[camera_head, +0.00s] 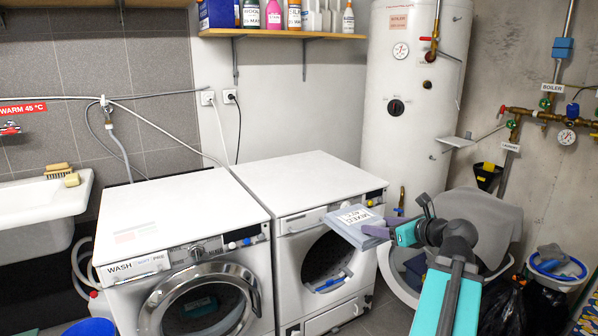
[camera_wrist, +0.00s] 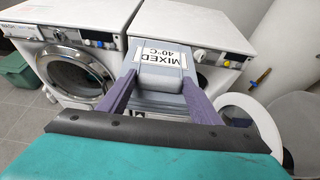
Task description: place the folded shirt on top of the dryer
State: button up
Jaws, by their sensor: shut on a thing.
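The dryer (camera_head: 305,185) is the right of two white front-loading machines. Its flat top is bare, and it also shows in the wrist view (camera_wrist: 190,22).
The washer (camera_head: 180,212) stands left of the dryer, its top clear. The dryer's round door (camera_head: 395,278) stands open at the right. A white boiler (camera_head: 415,100) rises behind it. A shelf (camera_head: 280,34) with bottles hangs above. Valves and pipes line the right wall.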

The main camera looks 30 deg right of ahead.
aim_at(304, 187)
jog(key=i, duration=1.1)
